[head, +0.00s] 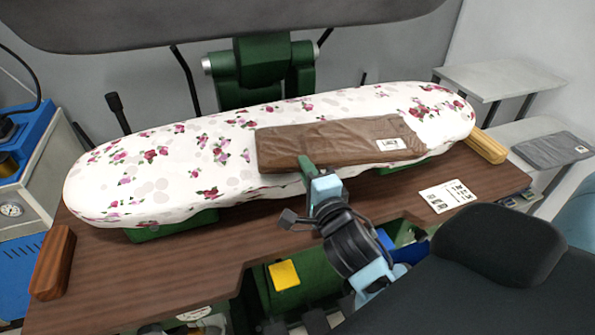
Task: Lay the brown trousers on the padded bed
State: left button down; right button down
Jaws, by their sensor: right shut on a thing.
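The folded brown trousers (345,142) lie across the right-hand half of the padded bed (160,165), which has a white cover with pink and red flowers. A white label shows at the trousers' right end. My right gripper (307,168) is at the trousers' near edge, left of their middle, and is shut on them there. One green finger shows against the cloth; the other is hidden. The trousers look flat, but I cannot tell whether the held edge is raised off the bed. My left gripper is not in view.
The bed stands on a wooden table (110,280) with a wooden block (52,262) at the left and a printed card (447,196) at the right. A dark padded upper plate (230,22) hangs behind. Folded grey cloth (552,149) lies on a side shelf.

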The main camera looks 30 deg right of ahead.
jog(key=shift+s+a+f, duration=0.1)
jog(key=shift+s+f, duration=0.05)
jog(key=shift+s, duration=0.05)
jog(key=c, duration=1.3)
grip_release()
jog(key=shift+r, duration=0.2)
